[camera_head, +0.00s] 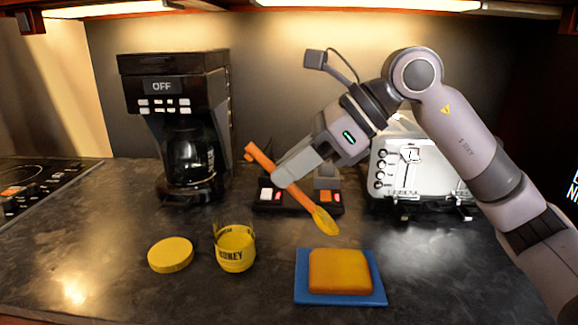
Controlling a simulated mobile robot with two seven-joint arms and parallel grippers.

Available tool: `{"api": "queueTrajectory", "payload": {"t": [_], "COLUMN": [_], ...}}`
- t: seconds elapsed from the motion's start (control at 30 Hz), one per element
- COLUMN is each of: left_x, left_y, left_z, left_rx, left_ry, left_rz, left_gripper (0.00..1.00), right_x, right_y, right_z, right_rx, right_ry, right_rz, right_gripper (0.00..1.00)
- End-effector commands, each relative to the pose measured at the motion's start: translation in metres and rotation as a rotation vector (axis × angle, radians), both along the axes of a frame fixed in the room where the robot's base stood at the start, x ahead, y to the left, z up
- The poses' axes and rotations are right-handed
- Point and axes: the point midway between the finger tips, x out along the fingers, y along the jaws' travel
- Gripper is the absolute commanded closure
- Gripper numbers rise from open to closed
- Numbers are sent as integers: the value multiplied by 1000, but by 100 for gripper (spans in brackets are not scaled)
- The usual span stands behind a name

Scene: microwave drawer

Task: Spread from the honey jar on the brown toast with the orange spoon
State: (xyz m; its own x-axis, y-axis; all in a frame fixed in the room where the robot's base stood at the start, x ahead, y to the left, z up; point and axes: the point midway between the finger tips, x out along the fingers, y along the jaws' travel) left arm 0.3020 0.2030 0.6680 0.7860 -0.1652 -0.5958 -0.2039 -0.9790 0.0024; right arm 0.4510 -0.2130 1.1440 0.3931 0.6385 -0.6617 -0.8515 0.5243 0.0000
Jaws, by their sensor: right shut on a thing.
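My right gripper (283,177) is shut on the orange spoon (296,190) and holds it tilted above the counter. The spoon's lower end is yellow and hangs above and behind the toast, apart from it. The brown toast (340,271) lies on a blue square board (376,290) at the front. The honey jar (235,249) stands open to the left of the toast, with yellow honey inside. Its yellow lid (171,254) lies on the counter left of the jar. My left gripper is not in view.
A black coffee maker (175,85) stands at the back left. A silver toaster (412,168) stands at the back right, behind my right arm. A dark power strip (268,208) lies behind the spoon. A cooktop (35,187) is at the far left. The front left counter is clear.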

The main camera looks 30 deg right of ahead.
Motion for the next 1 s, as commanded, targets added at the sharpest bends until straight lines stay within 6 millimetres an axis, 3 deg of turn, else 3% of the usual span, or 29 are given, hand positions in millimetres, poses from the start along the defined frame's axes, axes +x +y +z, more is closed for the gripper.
{"api": "queueTrajectory", "payload": {"t": [0.37, 1.0], "left_x": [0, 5], "left_y": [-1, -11], "left_z": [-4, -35], "left_rx": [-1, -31], "left_ry": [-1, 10], "left_rz": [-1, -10], "left_gripper": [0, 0], "right_x": [0, 0], "right_y": [0, 0], "right_z": [-6, -63], "right_rx": [0, 0], "right_ry": [0, -1], "right_rz": [0, -1], "right_gripper": [100, 100]}}
